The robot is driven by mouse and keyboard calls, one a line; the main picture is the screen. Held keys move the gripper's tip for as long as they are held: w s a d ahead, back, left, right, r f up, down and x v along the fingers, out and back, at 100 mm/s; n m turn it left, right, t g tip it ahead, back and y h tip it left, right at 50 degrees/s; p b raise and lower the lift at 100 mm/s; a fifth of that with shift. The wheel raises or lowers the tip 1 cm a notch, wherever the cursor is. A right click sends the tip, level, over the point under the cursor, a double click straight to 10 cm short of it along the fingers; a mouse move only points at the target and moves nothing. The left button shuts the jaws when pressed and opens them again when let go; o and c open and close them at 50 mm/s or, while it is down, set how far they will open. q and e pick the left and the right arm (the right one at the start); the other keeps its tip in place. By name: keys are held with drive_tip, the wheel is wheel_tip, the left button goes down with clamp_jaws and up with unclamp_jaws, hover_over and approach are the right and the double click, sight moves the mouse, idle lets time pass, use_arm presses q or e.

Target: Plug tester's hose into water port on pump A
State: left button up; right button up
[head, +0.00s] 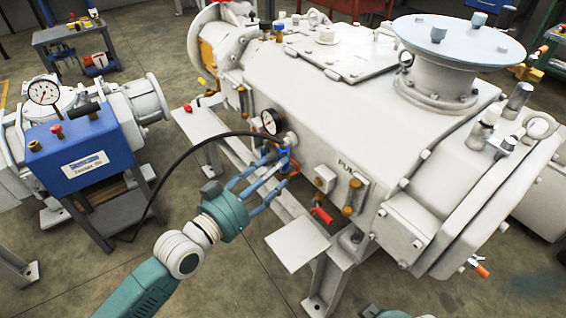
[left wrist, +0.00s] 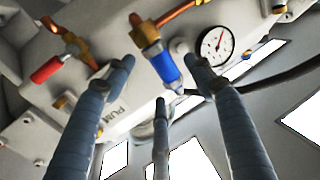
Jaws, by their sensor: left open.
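Pump A (head: 330,120) is the large white machine, with "PUM" readable on its side. A blue fitting (head: 284,149) sits on its near side below a round gauge; it also shows in the left wrist view (left wrist: 167,67), joined to a brass pipe. The blue tester (head: 82,150) stands at left on a small stand. Its black hose (head: 190,143) arches to the blue fitting, where its end appears to meet the fitting's lower part; the exact joint is unclear. My left gripper (head: 283,168) is open, its fingers spread just short of the fitting, holding nothing.
A gauge (head: 270,122) is beside the fitting. A red-handled valve (head: 322,215) sticks out to the right of my left gripper. A grey bench plate (head: 297,245) juts out below. Another white machine (head: 140,98) stands behind the tester.

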use_arm(q)
drive_tip(key=v, duration=0.7)
drive_tip(key=shift+d, duration=0.1)
